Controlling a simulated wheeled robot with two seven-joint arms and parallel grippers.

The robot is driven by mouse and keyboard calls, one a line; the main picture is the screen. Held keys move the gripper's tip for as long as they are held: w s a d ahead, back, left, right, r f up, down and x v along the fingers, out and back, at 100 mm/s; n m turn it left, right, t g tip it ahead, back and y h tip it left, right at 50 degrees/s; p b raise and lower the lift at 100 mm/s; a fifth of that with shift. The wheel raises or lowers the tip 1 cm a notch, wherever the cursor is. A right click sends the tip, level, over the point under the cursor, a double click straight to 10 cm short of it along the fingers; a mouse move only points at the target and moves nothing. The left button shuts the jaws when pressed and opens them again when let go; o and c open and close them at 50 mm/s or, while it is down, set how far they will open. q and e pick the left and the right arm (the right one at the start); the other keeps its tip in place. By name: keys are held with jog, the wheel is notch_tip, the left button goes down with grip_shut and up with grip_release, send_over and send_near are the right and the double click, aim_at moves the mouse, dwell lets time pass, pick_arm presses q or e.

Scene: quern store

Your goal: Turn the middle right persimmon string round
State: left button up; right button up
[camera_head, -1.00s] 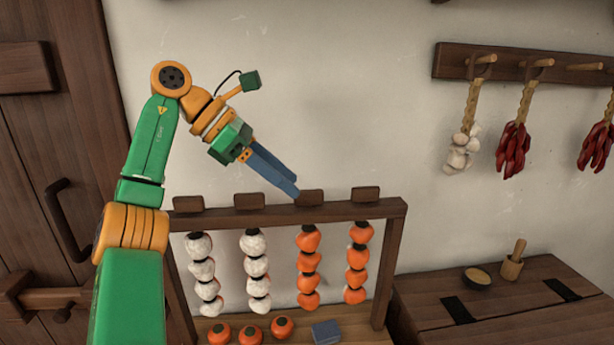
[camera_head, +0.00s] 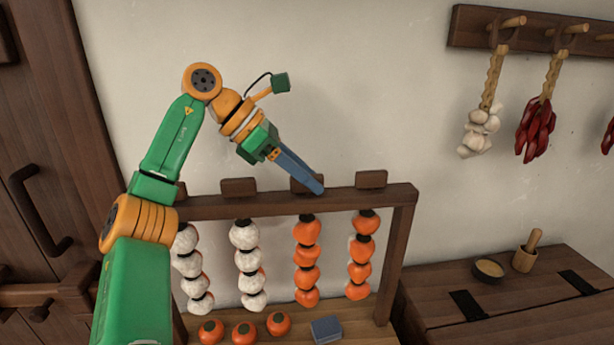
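Four persimmon strings hang from a wooden rack (camera_head: 390,193), each below a wooden tab on its top bar. The middle right persimmon string (camera_head: 306,254) shows its orange side. The middle left string (camera_head: 245,258) and the far left string (camera_head: 190,262) look mostly white, with a little orange at their right edges. The far right string (camera_head: 360,252) is orange with pale left edges. My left gripper (camera_head: 318,188) points down to the right, its blue fingers partly over the middle right tab (camera_head: 300,178). Its finger gap and any contact are unclear. My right gripper is out of view.
Loose persimmons (camera_head: 243,332) and a blue-grey block (camera_head: 326,329) sit on the rack's base. A wooden chest (camera_head: 420,297) at right bears a bowl (camera_head: 489,269) and a mortar (camera_head: 525,258). Garlic (camera_head: 480,133) and chillies (camera_head: 535,130) hang above. A door stands at left.

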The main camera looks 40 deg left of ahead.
pick_arm(q)
jog(key=shift+s+d+r, duration=0.15)
jog(key=shift+s+d, duration=0.05)
grip_shut()
